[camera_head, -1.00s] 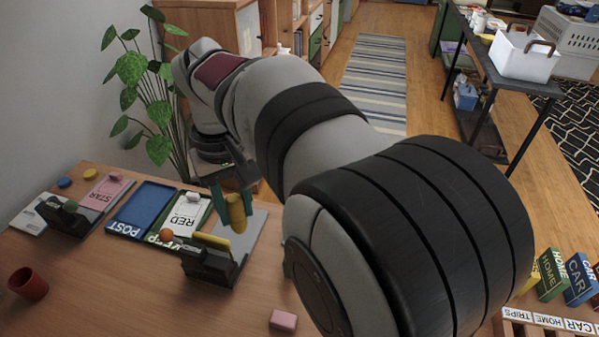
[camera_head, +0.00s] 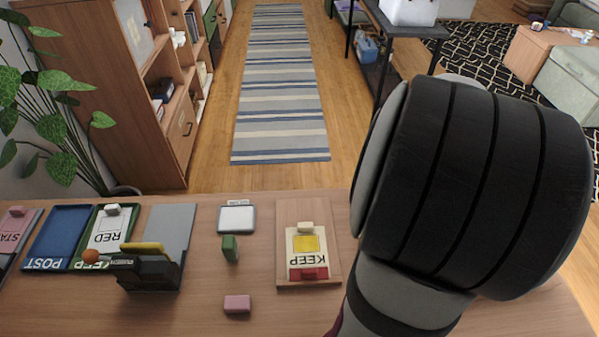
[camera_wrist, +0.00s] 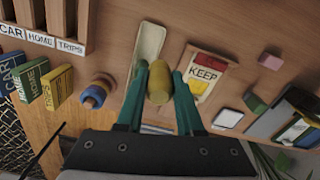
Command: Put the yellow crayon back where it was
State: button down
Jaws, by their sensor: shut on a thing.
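The yellow crayon (camera_wrist: 160,84) shows in the wrist view as a short, thick cylinder. My gripper (camera_wrist: 160,88) has its two green fingers shut on it. Below it in that view, a pale oblong tray (camera_wrist: 151,40) lies on the wooden table, its near end partly hidden by a finger and the crayon. In the head view my gripper and the crayon are hidden, with my arm filling the right side.
A KEEP card (camera_head: 306,247) on a wooden board shows a yellow square and a red block. A ring stack (camera_wrist: 97,92) and upright boxes (camera_wrist: 57,88) stand left in the wrist view. A black holder (camera_head: 150,272), green block (camera_head: 230,248) and pink block (camera_head: 237,304) are on the table.

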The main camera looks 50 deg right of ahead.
jog(key=s+a+f+m, duration=0.2)
jog(key=s+f+m, duration=0.1)
jog(key=s, duration=1)
jog(key=w+d+f, duration=0.1)
jog(key=w+f, duration=0.2)
jog(key=w+d+f, duration=0.1)
jog(key=w+f, duration=0.3)
jog(key=w+d+f, duration=0.1)
jog(key=w+f, duration=0.3)
jog(key=shift+d+f, duration=0.2)
jog(key=shift+d, duration=0.1)
jog(key=shift+f, duration=0.1)
jog(key=c, duration=0.5)
grip_release()
jog(key=shift+c, duration=0.2)
notch_tip(320, 180, up, 12)
